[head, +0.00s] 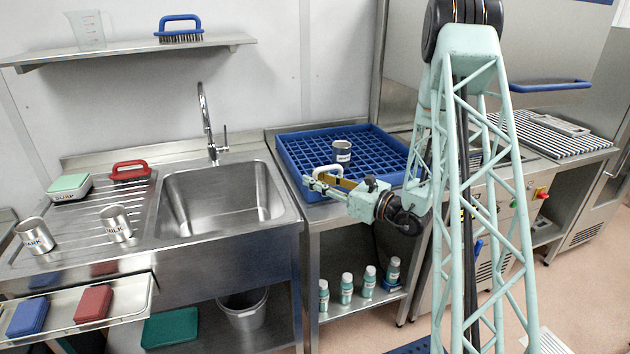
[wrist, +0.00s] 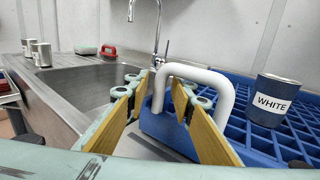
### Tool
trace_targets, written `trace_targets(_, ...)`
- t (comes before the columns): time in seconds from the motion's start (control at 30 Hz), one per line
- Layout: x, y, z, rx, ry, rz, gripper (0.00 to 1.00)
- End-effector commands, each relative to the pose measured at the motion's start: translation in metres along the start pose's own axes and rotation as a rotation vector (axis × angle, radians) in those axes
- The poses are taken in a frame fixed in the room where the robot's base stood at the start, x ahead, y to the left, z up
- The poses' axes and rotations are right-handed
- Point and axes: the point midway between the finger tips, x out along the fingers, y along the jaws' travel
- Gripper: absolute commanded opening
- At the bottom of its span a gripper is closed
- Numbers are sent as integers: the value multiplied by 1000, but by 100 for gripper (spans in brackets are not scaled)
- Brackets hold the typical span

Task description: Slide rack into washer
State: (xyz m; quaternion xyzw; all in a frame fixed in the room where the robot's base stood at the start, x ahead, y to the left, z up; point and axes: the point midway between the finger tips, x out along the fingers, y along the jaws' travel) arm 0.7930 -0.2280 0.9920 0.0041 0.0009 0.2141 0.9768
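In the wrist view the mug (wrist: 271,101) stands right of the rack's white handle (wrist: 215,78). My gripper (head: 318,180) is at the rack's near side. In the wrist view my gripper (wrist: 162,80) is open, its tan-padded fingers apart, with the handle's left part seen between them. Contact with the handle cannot be told. The washer (head: 545,60), steel with a blue bar handle, stands right of the rack, partly hidden by my arm.
A sink (head: 220,200) with a tall tap (head: 208,120) lies left of the rack. Two steel mugs stand on the drainboard (head: 75,225). Several bottles stand on the shelf below the rack.

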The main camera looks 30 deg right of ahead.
Motion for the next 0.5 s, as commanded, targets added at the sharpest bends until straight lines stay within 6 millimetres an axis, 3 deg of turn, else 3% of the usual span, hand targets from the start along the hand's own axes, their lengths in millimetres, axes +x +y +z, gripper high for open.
trace_targets(0.37, 2, 0, 0, 0, 0, 0, 22)
trace_targets(0.5, 2, 0, 0, 0, 0, 0, 9)
